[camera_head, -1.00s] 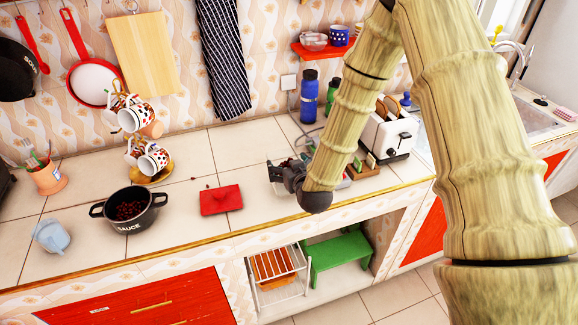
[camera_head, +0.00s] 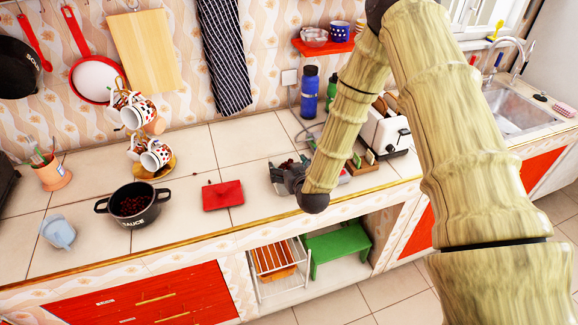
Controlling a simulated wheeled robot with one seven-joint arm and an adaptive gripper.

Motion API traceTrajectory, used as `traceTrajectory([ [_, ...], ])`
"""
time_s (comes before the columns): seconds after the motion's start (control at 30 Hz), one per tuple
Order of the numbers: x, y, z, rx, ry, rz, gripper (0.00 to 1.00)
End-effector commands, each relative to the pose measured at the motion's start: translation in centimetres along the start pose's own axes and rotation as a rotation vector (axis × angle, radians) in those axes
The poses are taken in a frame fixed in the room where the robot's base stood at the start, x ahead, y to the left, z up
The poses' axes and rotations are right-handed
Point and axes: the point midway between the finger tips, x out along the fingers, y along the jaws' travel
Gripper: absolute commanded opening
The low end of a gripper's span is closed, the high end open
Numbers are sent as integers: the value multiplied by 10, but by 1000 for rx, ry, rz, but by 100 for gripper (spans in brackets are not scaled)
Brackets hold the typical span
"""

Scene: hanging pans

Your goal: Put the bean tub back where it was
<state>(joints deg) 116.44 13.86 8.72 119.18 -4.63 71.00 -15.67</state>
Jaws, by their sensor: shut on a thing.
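My gripper (camera_head: 285,175) is low over the counter, right of the red lid-like square (camera_head: 223,195). It is shut on a clear tub (camera_head: 309,163) with dark red beans, which shows only in part behind the fingers and my arm. I cannot tell whether the tub touches the counter. A black pot (camera_head: 133,205) marked SAUCE stands on the left of the counter with dark red beans in it. A few loose beans lie near the red square.
A mug tree (camera_head: 150,168) stands behind the pot. A light blue jug (camera_head: 58,232) and a utensil pot (camera_head: 53,174) are at the left. A toaster (camera_head: 385,130), a blue bottle (camera_head: 309,92) and a wooden rack (camera_head: 372,170) stand close to my gripper. The counter's front edge is near.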

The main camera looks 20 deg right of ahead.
Motion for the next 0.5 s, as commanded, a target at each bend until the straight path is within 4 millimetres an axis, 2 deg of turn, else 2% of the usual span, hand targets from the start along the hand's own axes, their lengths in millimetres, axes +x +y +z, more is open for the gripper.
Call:
traceTrajectory([
  [0.17, 1, 0, 3, 0, 0, 0, 34],
  [0.2, 1, 0, 2, 0, 0, 0, 94],
  [0.23, 1, 0, 2, 0, 0, 0, 99],
  [0.5, 1, 0, 2, 0, 0, 0, 100],
])
